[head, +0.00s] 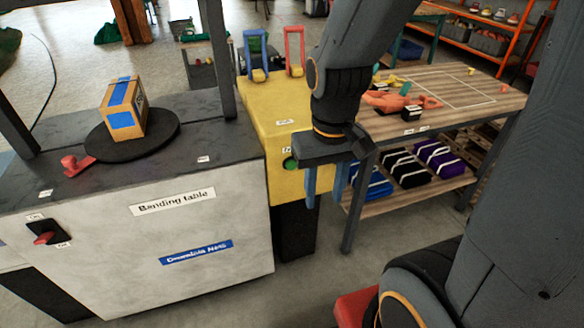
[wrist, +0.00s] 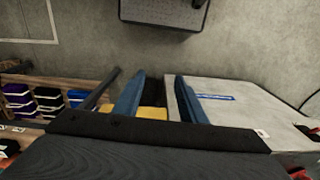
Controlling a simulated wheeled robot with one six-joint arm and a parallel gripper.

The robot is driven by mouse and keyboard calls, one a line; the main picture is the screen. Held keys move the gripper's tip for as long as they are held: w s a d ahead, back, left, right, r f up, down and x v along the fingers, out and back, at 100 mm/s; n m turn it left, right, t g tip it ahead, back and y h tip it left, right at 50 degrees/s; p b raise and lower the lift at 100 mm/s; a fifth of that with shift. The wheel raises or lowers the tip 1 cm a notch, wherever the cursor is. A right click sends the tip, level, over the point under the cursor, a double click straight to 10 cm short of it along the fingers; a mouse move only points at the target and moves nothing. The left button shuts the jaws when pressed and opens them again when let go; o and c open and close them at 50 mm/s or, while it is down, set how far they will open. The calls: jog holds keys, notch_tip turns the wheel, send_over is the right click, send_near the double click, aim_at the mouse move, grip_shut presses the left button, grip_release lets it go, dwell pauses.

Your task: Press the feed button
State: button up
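A round green button (head: 290,163) sits on the front face of the yellow machine (head: 265,110), beside the banding table. A small label above it is too small to read, so I cannot tell whether it says feed. My gripper (head: 325,190) points down in front of the yellow machine, to the right of the green button and a little lower. Its two blue fingers are apart with nothing between them. In the wrist view my gripper (wrist: 158,95) shows the same gap, with part of the yellow machine (wrist: 153,113) behind it. The button is not visible there.
The banding table (head: 205,225) stands left, carrying a cardboard box (head: 124,108) on a black disc and a red knob (head: 75,164). A red switch (head: 45,238) is on its front. Blue (head: 257,55) and red (head: 294,50) handles top the yellow machine. A wooden workbench (head: 455,95) stands right.

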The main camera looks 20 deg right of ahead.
grip_shut()
dwell(1.5)
